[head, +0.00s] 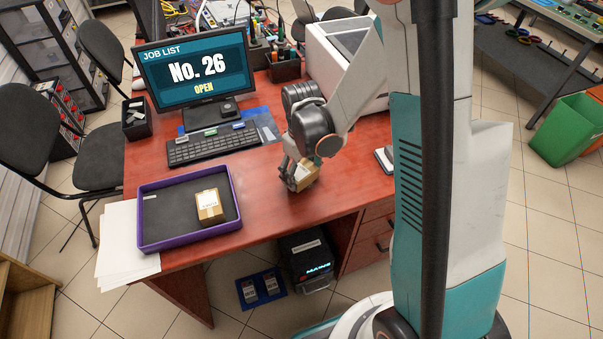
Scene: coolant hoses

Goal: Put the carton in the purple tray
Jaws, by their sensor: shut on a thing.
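A small brown carton (306,179) with a pale label is between the fingers of my gripper (298,180), over the right part of the red desk. My gripper is shut on it and hides part of it. I cannot tell whether the carton touches the desk. The purple tray (141,221) with a dark floor lies at the desk's front left, apart from my gripper. Another small brown carton (208,205) with a white label sits inside the tray, right of its middle.
The red desk (268,212) is clear between the tray and my gripper. A keyboard (212,144) and a monitor (196,83) stand behind the tray. White papers (117,245) lie partly under the tray's left side. A white machine (338,50) stands behind my gripper.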

